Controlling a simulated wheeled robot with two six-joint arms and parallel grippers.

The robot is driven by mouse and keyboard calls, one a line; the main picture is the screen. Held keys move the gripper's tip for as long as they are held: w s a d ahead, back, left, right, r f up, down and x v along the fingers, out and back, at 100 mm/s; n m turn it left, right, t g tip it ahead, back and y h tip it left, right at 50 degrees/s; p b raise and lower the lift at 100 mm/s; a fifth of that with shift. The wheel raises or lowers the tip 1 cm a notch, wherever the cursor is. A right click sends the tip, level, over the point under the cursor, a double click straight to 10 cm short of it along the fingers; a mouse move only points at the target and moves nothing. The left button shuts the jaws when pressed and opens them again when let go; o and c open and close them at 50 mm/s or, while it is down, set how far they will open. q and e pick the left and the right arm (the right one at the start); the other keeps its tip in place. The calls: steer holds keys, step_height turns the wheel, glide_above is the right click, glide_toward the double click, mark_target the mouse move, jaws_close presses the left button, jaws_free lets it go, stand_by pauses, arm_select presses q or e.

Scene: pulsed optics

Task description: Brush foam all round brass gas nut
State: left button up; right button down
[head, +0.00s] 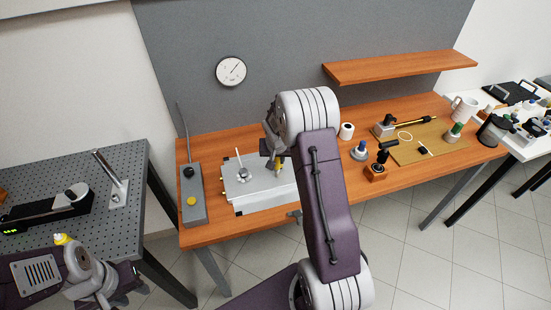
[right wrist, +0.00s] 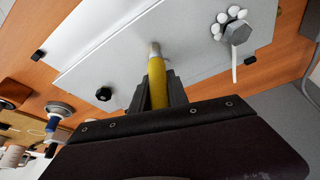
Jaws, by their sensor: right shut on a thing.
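A grey hex nut (right wrist: 238,33) sits on a pale plate (right wrist: 120,65), with a thin white rod at it. Several white foam blobs (right wrist: 222,17) lie along part of its edge in the right wrist view; the side toward the rod shows none. In the head view the nut (head: 243,174) is small on the plate (head: 265,200). My right gripper (right wrist: 160,100) is shut on a yellow-handled brush (right wrist: 157,80), its tip beside the nut, apart from it. It also shows in the head view (head: 275,163). My left gripper (head: 128,278) is low at the left; its jaws are unclear.
A grey control box (head: 193,195) stands left of the plate. A round black knob (right wrist: 104,94) is on the plate. A perforated bench (head: 100,190) is at the left. A shelf (head: 400,66) hangs above.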

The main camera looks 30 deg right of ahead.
steer(key=shift+f, duration=0.15)
steer(key=shift+s+d+r+p, duration=0.15)
steer(key=shift+d+r+p, duration=0.1)
steer(key=shift+d+p, duration=0.1)
steer(key=shift+s+d+p, duration=0.2)
steer(key=shift+d+p, duration=0.5)
steer(key=shift+d, duration=0.7)
steer(key=shift+s+d+f, duration=0.1)
steer(key=shift+d+f, duration=0.05)
steer(key=shift+d, duration=0.05)
steer(key=shift+a, duration=0.1)
